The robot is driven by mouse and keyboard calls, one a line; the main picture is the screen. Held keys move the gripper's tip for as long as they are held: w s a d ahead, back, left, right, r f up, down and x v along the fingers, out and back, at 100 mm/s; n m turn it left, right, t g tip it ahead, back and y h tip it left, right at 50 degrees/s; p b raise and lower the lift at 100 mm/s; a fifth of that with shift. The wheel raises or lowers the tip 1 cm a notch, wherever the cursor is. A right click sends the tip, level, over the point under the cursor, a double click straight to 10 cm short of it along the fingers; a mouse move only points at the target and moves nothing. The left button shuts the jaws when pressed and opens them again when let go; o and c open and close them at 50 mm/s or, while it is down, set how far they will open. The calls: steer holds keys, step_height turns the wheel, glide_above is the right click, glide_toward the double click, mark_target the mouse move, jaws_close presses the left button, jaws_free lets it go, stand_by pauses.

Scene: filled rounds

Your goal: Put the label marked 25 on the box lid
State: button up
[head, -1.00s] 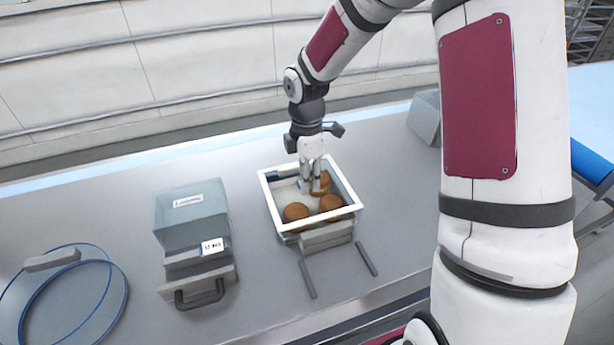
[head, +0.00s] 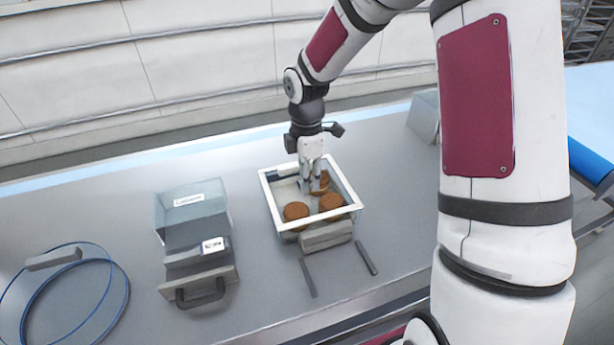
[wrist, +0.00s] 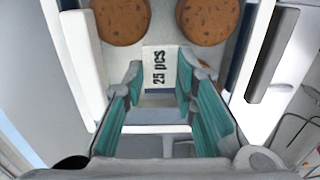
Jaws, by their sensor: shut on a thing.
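A white label reading "25 pcs" (wrist: 158,68) shows upright between my fingertips in the wrist view. My gripper (wrist: 157,95) is shut on it. In the head view my gripper (head: 315,187) points down inside the white-rimmed box (head: 350,187); the label cannot be made out there. Brown rounds lie in the box: one at front left (head: 296,211), one at front right (head: 331,203), and one partly hidden behind the fingers. Two rounds (wrist: 120,20) also show in the wrist view. I cannot tell which part is the box lid.
A grey see-through container (head: 190,215) with a white label stands to the left, above a handled grey unit (head: 200,285) with another small label (head: 213,245). A grey bin (head: 424,115) stands at back right. Two dark bars lie in front of the box.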

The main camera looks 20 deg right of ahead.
steer(key=shift+f, duration=0.25)
steer(key=o, duration=0.8)
steer(key=o, duration=0.5)
steer(key=shift+r+p, duration=1.1)
steer(key=shift+r, duration=2.45)
